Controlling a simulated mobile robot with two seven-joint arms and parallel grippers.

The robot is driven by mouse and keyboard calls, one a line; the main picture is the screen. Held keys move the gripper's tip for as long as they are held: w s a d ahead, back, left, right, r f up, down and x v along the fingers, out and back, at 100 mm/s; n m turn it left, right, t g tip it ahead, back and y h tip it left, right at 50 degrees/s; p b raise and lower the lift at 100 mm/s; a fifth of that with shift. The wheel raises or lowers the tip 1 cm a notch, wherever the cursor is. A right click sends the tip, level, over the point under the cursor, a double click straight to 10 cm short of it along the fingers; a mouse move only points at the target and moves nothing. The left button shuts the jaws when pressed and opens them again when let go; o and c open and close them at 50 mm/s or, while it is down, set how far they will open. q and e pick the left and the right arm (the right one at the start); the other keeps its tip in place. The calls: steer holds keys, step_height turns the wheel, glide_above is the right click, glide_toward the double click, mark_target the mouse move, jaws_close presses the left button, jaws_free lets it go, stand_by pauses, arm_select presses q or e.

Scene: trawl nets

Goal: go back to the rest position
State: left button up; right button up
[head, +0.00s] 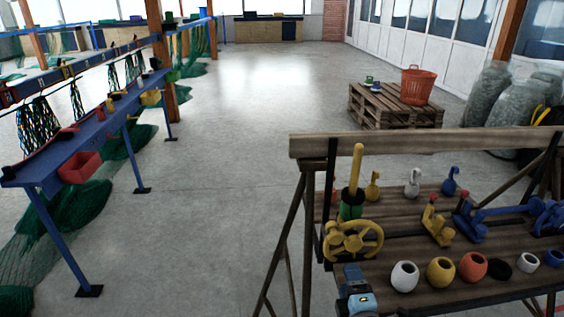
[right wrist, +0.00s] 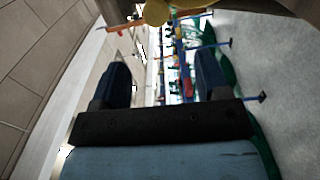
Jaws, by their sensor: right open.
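My right gripper (head: 353,274) is at the bottom of the head view, at the left end of the wooden bench (head: 455,272), just below a yellow handwheel (head: 353,241). In the right wrist view its two dark blue fingers stand wide apart with nothing between them (right wrist: 162,82). A yellow shape at the top edge of that view is cut off, and I cannot tell what it is. My left gripper is not in view.
White, yellow and orange pots (head: 472,266) and valve-like parts (head: 438,222) crowd the bench. An orange basket (head: 417,86) stands on pallets (head: 375,108) behind. A blue net rack (head: 52,205) runs along the left. The floor (head: 225,180) between is clear.

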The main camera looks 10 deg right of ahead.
steer(key=s+a+f+m+g+y, duration=0.2)
steer(key=s+f+m+g, duration=0.1)
steer(key=s+f+m, duration=0.55)
steer(key=s+a+f+m+g+y, duration=0.2)
steer(key=s+f+m+g, duration=0.25)
steer(key=s, duration=0.65)
step_height(320, 180, up, 10)
steer(key=m+p, duration=0.1)
steer(key=p, duration=1.1)
steer(key=shift+s+d+t, duration=0.35)
steer(key=shift+s, duration=0.1)
steer(key=shift+f, duration=0.1)
